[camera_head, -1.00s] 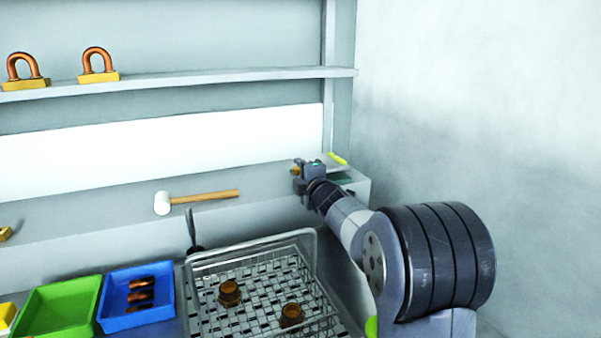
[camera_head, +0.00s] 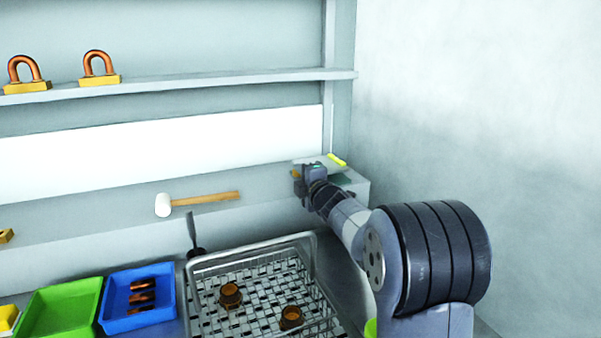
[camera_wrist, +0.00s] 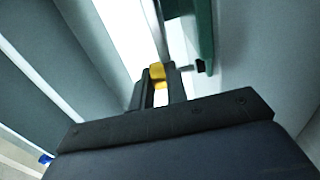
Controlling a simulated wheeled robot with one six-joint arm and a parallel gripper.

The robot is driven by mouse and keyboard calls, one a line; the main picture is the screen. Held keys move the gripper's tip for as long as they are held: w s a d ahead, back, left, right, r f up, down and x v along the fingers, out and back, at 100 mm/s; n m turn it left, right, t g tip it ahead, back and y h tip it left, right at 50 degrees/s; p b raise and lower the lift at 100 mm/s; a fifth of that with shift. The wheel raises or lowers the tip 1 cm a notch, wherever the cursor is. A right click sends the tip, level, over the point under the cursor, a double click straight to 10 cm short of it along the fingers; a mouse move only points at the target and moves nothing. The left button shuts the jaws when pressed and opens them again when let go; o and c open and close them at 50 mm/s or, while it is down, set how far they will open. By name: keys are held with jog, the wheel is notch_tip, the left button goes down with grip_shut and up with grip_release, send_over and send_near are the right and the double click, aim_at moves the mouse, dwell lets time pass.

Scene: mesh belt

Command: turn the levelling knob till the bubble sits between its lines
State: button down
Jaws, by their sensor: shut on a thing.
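My gripper (camera_head: 299,178) is at the ledge's right end, below the white panel. In the wrist view its two fingers (camera_wrist: 158,88) are shut on a yellow knob (camera_wrist: 157,72). The knob shows in the head view only as a small brownish patch (camera_head: 295,174) beside the fingers. A bright yellow-green strip (camera_head: 337,160), possibly the bubble vial, lies just behind and right of my gripper. The bubble and its lines are too small to make out. A dark green part (camera_wrist: 204,35) stands right of the fingers in the wrist view.
A mallet (camera_head: 205,200) lies left of my gripper. A wire basket (camera_head: 308,243) with two brown pieces stands in front, beside a blue bin (camera_head: 164,312) and a green bin (camera_head: 36,318). Two copper U-shaped pieces stand on the shelf (camera_head: 200,79). A wall is at right.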

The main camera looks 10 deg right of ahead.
jog(key=shift+w+d+r+n+g+y+p, duration=0.15)
jog(key=shift+n+y+p, duration=0.35)
jog(key=shift+p, duration=0.55)
jog(key=shift+s+d+r+n+g+y+p, duration=0.1)
jog(key=shift+r+n+g+y+p, duration=0.15)
jog(key=shift+y+p, duration=0.6)
jog(key=shift+f+n+g+y+p, duration=0.35)
jog(key=shift+n+y+p, duration=0.2)
jog(key=shift+p, duration=0.1)
jog(key=c, duration=1.4)
grip_release()
jog(key=b+v, duration=0.1)
jog(key=v, duration=0.6)
jog(key=shift+s, duration=0.2)
jog(key=shift+w+f, duration=0.1)
